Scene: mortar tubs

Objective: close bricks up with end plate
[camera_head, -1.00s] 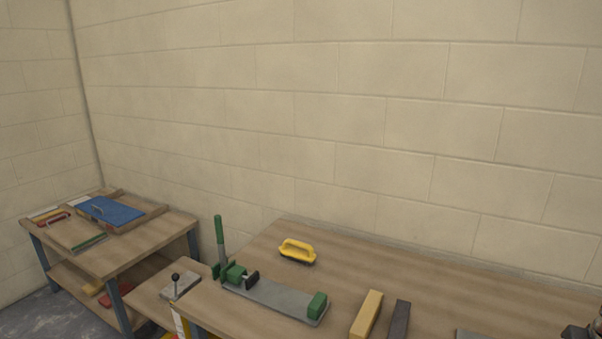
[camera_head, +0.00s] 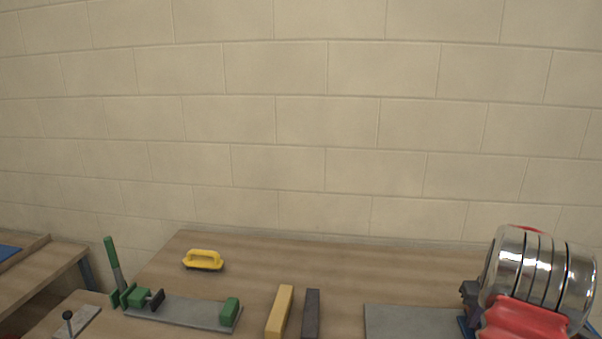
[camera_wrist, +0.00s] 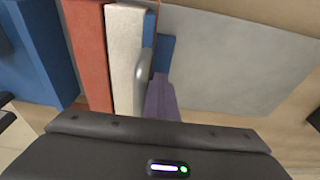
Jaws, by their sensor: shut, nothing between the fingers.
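In the wrist view, my gripper (camera_wrist: 160,82) is shut and empty, its purple tapered fingers showing beyond the dark wrist housing. A red brick (camera_wrist: 88,50) and a white brick (camera_wrist: 124,60) stand side by side just left of the fingers. A grey rounded, handle-like piece (camera_wrist: 143,66) shows between the white brick and the fingers. A small blue part (camera_wrist: 166,48) lies beyond the fingertips; it may be the end plate, but I cannot tell. Whether the fingers touch either piece is unclear. A larger blue block (camera_wrist: 38,50) is at far left.
A bare grey slab (camera_wrist: 240,55) lies to the right. On the bench (camera_head: 330,258) are a green clamp (camera_head: 138,297) on a metal base, a yellow-handled tool (camera_head: 203,260), a yellow bar (camera_head: 280,310) and a dark bar (camera_head: 311,312). The bench's back is mostly clear.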

